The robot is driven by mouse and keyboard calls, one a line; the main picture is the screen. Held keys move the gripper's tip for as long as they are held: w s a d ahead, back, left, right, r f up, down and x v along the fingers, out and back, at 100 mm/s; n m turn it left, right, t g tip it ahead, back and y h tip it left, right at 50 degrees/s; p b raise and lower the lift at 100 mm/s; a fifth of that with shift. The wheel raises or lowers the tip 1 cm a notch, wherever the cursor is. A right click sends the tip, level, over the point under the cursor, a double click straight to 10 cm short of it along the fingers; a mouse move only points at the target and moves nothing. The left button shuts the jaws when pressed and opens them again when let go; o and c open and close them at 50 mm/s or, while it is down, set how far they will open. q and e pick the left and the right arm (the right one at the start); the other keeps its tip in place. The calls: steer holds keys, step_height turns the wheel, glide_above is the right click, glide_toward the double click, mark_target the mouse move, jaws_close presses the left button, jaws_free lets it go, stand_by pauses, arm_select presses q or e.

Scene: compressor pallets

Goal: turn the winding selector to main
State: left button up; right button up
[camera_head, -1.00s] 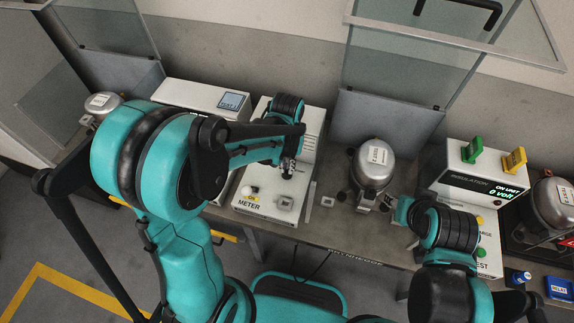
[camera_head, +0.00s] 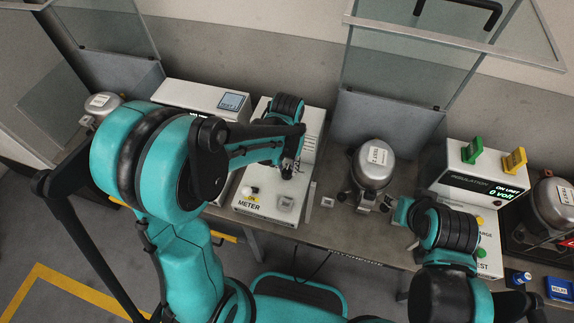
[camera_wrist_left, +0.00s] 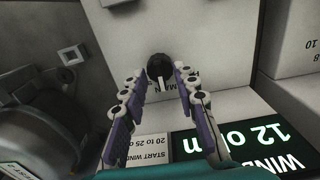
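The winding selector (camera_wrist_left: 159,67) is a round black knob with a white pointer on a pale panel, in the left wrist view. The pointer aims toward the bottom of that picture. Upside-down lettering, partly hidden by a finger, stands just right of the knob. My left gripper (camera_wrist_left: 158,80) is open, with one finger on each side of the knob; contact cannot be made out. In the head view my left gripper (camera_head: 289,168) is over the white meter box (camera_head: 262,208) and hides the knob. My right arm is at the right; its fingers cannot be made out.
A lit display (camera_wrist_left: 235,143) reads 12 ohm beside the selector. A silver compressor (camera_head: 373,165) stands right of the meter box. The insulation tester (camera_head: 476,180) is farther right. A glass guard (camera_head: 405,65) rises behind the compressor.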

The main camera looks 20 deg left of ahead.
mark_target(287, 169)
arm_select(q)
step_height(287, 169, up, 12)
stand_by(0.5)
stand_by(0.4)
steer(key=s+a+t+b, duration=0.1)
steer(key=s+a+t, duration=0.4)
steer(key=s, duration=0.5)
steer(key=shift+s+f+t, duration=0.15)
steer(key=shift+s+t, duration=0.1)
steer(key=shift+t, duration=0.85)
